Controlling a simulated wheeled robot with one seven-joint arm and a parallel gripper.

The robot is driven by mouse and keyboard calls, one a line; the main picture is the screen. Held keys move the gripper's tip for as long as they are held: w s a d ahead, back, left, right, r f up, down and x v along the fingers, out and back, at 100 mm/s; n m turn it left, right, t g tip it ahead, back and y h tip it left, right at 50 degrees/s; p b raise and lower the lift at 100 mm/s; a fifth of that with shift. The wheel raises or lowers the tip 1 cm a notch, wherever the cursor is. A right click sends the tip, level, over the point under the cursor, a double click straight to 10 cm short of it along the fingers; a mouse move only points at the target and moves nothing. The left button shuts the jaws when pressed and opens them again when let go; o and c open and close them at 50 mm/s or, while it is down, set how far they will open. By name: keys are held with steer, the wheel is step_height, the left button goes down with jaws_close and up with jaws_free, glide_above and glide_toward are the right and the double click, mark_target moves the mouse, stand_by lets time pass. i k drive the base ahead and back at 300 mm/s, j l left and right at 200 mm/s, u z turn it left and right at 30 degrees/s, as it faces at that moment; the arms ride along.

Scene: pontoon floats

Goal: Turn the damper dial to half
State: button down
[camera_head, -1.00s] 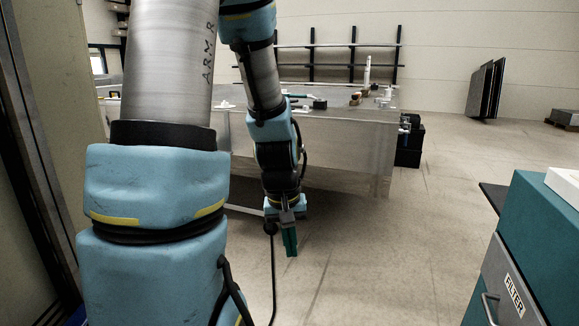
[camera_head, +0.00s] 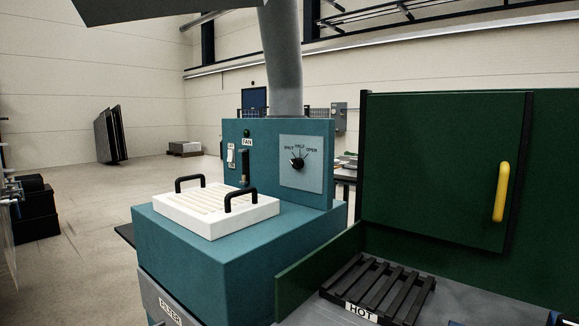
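The damper dial (camera_head: 297,163) is a black round knob on a pale square plate (camera_head: 313,181). The plate is on the upright teal panel (camera_head: 262,150) of a teal cabinet. SHUT, HALF and OPEN are printed left to right in an arc above the knob. The knob is too small to tell surely which mark it points to. My gripper and arm are not in view now.
A white filter tray (camera_head: 216,210) with two black handles sits on the teal cabinet (camera_head: 235,255). A fan switch (camera_head: 231,155) is left of the dial. A green door (camera_head: 440,165) with a yellow handle and a HOT-labelled rack (camera_head: 375,290) are right. Open floor is left.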

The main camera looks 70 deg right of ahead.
mark_target(298, 163)
steer(key=z, duration=0.35)
steer(key=i+j+z, duration=0.1)
steer(key=i+z, duration=0.3)
steer(key=i+j+z, duration=0.15)
steer(key=i+z, duration=0.2)
steer(key=k, duration=0.05)
